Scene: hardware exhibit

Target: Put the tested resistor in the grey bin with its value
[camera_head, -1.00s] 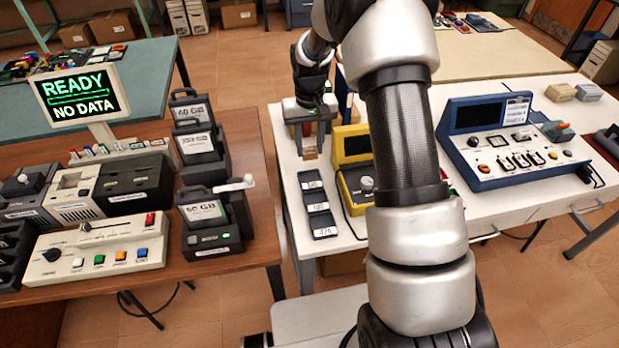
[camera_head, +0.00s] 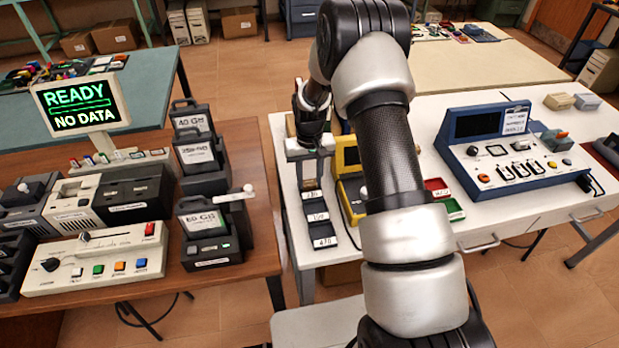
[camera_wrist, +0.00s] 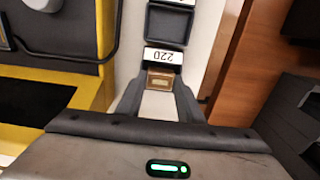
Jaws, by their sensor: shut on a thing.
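My gripper (camera_head: 309,178) is at the far end of a row of three dark grey bins on the white table. In the wrist view, my gripper (camera_wrist: 160,92) is shut on a small brown resistor (camera_wrist: 160,80). The resistor is right beside a white label reading 220 (camera_wrist: 163,56), upside down in that view. The far bin is mostly hidden by the gripper. The middle bin (camera_wrist: 170,24) is empty, and its label is cut off at the picture's top. The near bin (camera_head: 321,232) carries a label that looks like 470.
A yellow meter (camera_head: 347,154) stands close to the right of the bins. Red (camera_head: 436,186) and green (camera_head: 452,208) trays and a blue test console (camera_head: 510,150) lie further right. The wooden table (camera_head: 262,262) with drive docks stands left, across a gap.

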